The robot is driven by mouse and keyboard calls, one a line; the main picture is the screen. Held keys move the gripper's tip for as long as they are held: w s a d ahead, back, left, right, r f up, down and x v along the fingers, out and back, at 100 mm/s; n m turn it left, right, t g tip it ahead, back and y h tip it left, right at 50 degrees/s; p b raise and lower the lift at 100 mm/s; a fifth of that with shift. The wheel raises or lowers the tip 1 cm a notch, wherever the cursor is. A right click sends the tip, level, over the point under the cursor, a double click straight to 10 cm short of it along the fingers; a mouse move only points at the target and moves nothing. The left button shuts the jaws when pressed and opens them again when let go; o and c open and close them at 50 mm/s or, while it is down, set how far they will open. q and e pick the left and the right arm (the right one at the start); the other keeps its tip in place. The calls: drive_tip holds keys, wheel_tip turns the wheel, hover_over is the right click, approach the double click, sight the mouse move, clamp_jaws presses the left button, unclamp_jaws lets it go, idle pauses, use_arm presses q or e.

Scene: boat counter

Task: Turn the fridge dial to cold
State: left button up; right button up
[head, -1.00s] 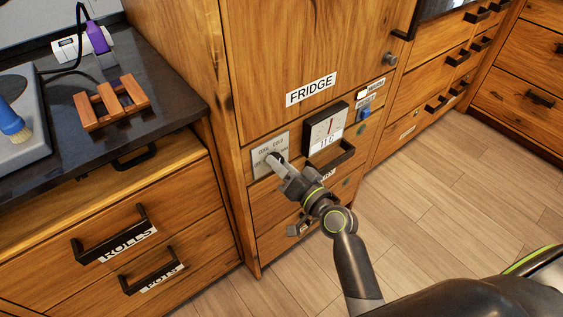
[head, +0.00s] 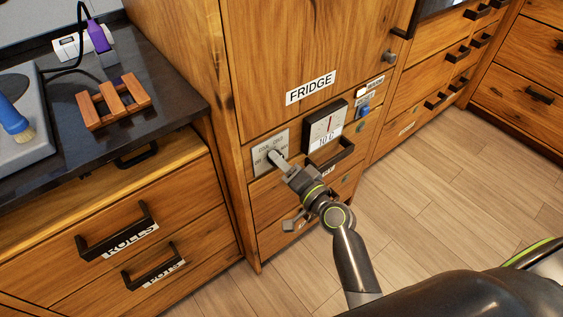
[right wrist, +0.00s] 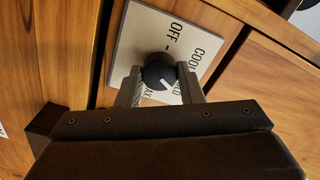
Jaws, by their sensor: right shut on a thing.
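The fridge dial (right wrist: 157,72) is a round dark knob with a white pointer line on a pale plate (right wrist: 134,36) marked OFF, COOL, COLD and MAX. COLD and MAX are partly covered. The pointer faces the lower right in the right wrist view, toward the COLD lettering. My right gripper (right wrist: 160,88) is shut on the dial, one finger on each side. In the head view the plate (head: 257,161) sits on the wooden front below the FRIDGE label (head: 310,88), with my right gripper (head: 279,163) reaching it. My left gripper is not in view.
A dark-framed gauge (head: 326,127) right of the plate reads 10 C. A black handle (head: 333,157) is just below it. A blue knob (head: 364,111) is farther right. The dark counter (head: 150,85) at left holds a wooden rack (head: 113,101).

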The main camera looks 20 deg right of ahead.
drive_tip(key=o, duration=1)
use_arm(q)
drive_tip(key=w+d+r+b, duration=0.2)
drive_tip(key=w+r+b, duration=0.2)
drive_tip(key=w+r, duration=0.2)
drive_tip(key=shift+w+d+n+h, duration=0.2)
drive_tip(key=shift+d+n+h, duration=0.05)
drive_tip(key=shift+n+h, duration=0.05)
use_arm(e)
drive_tip(key=v, duration=1.7)
drive_tip(key=shift+s, duration=0.2)
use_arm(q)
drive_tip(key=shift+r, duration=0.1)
use_arm(e)
drive_tip(key=shift+d, duration=0.1)
